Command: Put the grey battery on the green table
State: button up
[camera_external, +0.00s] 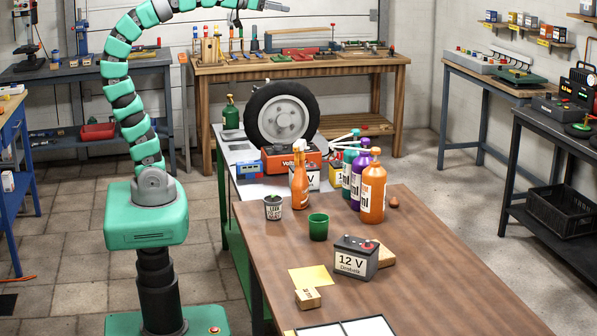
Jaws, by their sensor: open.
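The grey battery (356,257), with a dark top and a white "12 V" label, stands upright on the brown wooden table in the foreground. The green table (233,214) seems to be the bench behind it, with green sides and a light top, partly hidden by the brown table and the things on it. My gripper (279,7) is at the top edge of the view, high above and far from the battery. It is open and holds nothing visible.
A tyre (283,118), a red-orange case (291,160) and a blue device (250,172) crowd the green table. Orange (373,190) and purple bottles, a green cup (318,227), a can (272,207) and a small box (308,298) stand on the brown table (440,290), whose right side is clear.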

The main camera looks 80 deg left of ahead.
jog(key=w+d+f+m+g+h, duration=0.15)
jog(key=w+d+f, duration=0.25)
jog(key=d+f, duration=0.4)
jog(key=w+d+f+m+h, duration=0.1)
jog(key=w+d+f+h, duration=0.25)
jog(key=d+f, duration=0.55)
jog(key=w+d+f+m+g+h, duration=0.15)
jog(key=w+d+f, duration=0.3)
jog(key=d, duration=0.65)
jog(key=m+g+h+b, duration=0.1)
jog(key=m+g+h, duration=0.2)
jog(key=m, duration=0.2)
send_near(349, 241)
jog(key=shift+x, duration=6.35)
jog(key=shift+a, duration=0.1)
jog(key=c, duration=1.8)
grip_shut()
jog(key=shift+r, duration=0.1)
